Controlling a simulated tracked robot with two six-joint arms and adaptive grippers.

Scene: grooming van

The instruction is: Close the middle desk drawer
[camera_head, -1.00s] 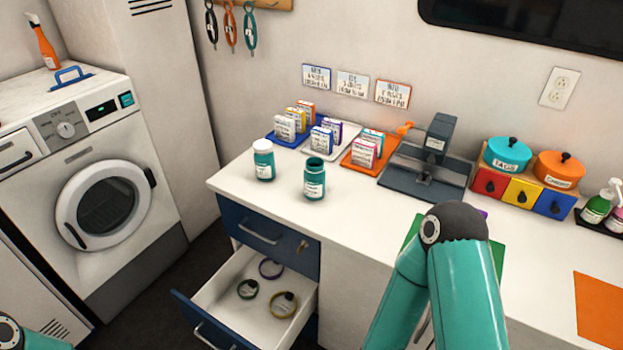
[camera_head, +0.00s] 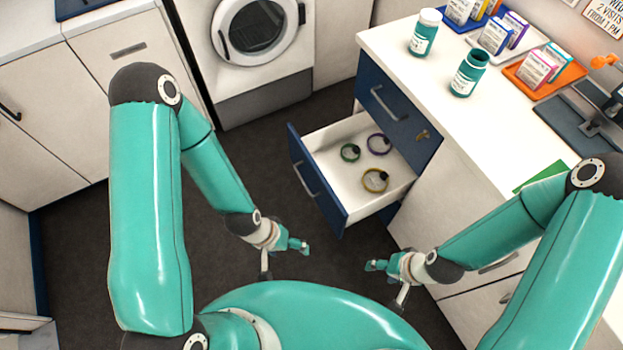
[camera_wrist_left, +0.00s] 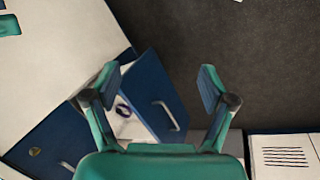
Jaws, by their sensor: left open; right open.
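The middle desk drawer (camera_head: 316,184) stands pulled out below the shut top drawer (camera_head: 390,105). Its front is blue with a bar handle, its inside is white. Three collars lie in it: green (camera_head: 350,152), purple (camera_head: 379,144) and yellow (camera_head: 375,180). My left gripper (camera_head: 285,257) is open and empty, in front of the drawer front and apart from it. In the left wrist view the drawer front (camera_wrist_left: 158,100) and part of its inside show beyond the open fingers (camera_wrist_left: 157,85). My right gripper (camera_head: 386,281) is open and empty, near the drawer's near corner, beside the desk.
The white desk top (camera_head: 440,90) carries two teal bottles (camera_head: 425,32) (camera_head: 468,73) and trays with small boxes (camera_head: 545,68). A washing machine (camera_head: 255,45) and cabinets (camera_head: 120,60) stand behind and to the left. The dark floor (camera_head: 240,140) in front of the drawer is clear.

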